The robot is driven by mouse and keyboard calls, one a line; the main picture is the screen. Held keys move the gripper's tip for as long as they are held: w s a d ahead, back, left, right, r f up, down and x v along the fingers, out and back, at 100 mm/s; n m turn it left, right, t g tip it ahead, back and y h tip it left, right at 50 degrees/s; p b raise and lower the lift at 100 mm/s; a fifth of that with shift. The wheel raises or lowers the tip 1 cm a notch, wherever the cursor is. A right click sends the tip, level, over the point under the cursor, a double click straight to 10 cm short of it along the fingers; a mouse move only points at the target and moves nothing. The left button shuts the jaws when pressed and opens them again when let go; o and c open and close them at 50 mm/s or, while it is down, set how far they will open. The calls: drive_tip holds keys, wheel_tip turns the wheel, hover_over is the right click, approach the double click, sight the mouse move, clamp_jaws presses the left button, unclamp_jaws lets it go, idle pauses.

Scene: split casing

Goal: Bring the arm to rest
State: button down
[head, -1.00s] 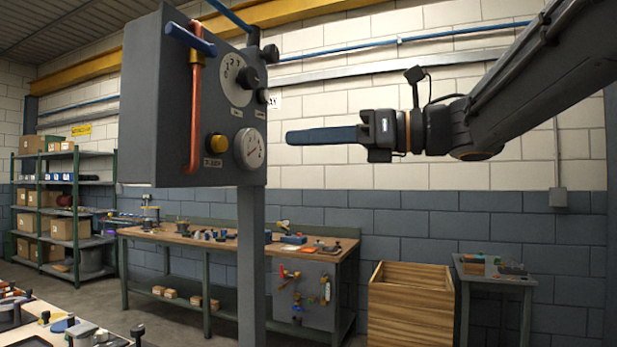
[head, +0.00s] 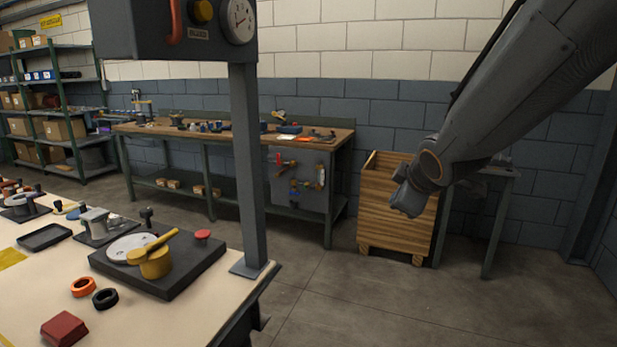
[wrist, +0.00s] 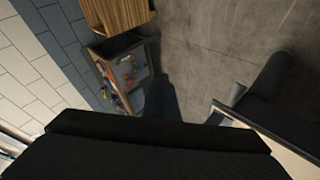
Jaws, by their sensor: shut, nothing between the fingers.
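My arm reaches in from the upper right of the head view, bent downward. Its lower end (head: 410,198) hangs in front of the wooden crate (head: 385,225); the fingers cannot be made out there. In the wrist view, my gripper (wrist: 160,125) shows as a broad dark shape along the bottom edge. It is shut and empty, clear of every surface I can see.
A work table (head: 190,310) with a dark base plate, rings and a red block is at the lower left. A grey post (head: 246,170) carries a control box (head: 150,30). A workbench (head: 335,150) stands by the wall. Open floor lies at the lower right.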

drive_tip(key=s+f+m+g, duration=0.5)
drive_tip(key=s+f, duration=0.3)
drive_tip(key=s, duration=0.3)
drive_tip(key=s+f+m+g, duration=0.5)
drive_tip(key=s+f+m, duration=0.2)
drive_tip(key=s, duration=0.5)
wheel_tip(320, 180, down, 2)
drive_tip(key=shift+s+a+f, duration=0.25)
drive_tip(key=shift+s+a, duration=0.05)
drive_tip(key=shift+a, duration=0.05)
idle(0.6)
